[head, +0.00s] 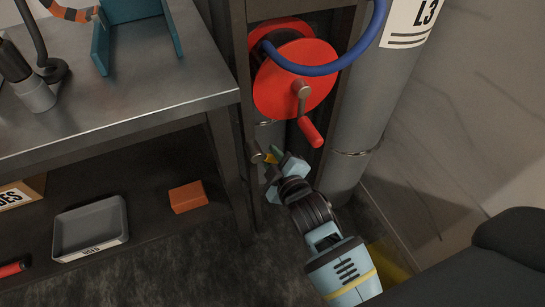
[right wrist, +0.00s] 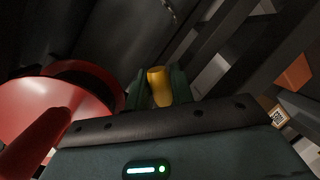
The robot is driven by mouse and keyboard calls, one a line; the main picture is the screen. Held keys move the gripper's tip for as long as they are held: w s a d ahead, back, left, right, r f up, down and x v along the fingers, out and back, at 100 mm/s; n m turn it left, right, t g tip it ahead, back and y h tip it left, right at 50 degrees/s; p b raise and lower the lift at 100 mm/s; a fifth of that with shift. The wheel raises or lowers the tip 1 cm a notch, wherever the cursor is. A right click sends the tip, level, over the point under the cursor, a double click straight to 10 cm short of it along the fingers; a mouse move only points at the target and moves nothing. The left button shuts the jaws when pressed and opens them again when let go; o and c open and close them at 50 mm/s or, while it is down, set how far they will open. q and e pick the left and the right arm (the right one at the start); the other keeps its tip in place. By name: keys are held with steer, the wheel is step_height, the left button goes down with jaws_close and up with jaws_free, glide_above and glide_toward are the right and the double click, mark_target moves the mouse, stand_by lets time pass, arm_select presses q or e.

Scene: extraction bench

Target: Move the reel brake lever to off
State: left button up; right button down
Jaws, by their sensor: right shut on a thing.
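The red hose reel (head: 293,85) with a blue hose and a grey crank with a red handle (head: 310,132) stands in a dark frame right of the bench. Below it, a small lever with a yellow grip (head: 271,157) sits beside a round grey knob-like part (head: 255,152) on the frame. My right gripper (head: 274,164) is shut on the yellow grip. In the right wrist view the yellow grip (right wrist: 159,86) shows between the two dark fingers, with the red reel (right wrist: 62,108) to the left. The lever's base is mostly hidden, and I cannot read its marked positions. My left gripper is out of view.
The metal bench (head: 130,100) fills the left, with a teal rack (head: 103,45) on top. Its lower shelf holds a grey tray (head: 122,222) and an orange block (head: 188,196). A grey cylinder marked L3 (head: 372,100) stands close right of the reel.

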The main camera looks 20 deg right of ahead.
steer(key=shift+a+f+m+p, duration=0.2)
steer(key=shift+a+m+p, duration=0.1)
steer(key=shift+m+p, duration=0.55)
steer(key=shift+a+f+m+y+p, duration=0.2)
steer(key=shift+a+m+y+p, duration=0.1)
steer(key=shift+m+y+p, duration=0.2)
steer(key=m, duration=0.1)
steer(key=a+f+m+y+p, duration=0.1)
steer(key=shift+a+m, duration=0.2)
steer(key=shift+m, duration=0.15)
steer(key=c, duration=1.2)
jaws_free()
steer(key=shift+c, duration=0.2)
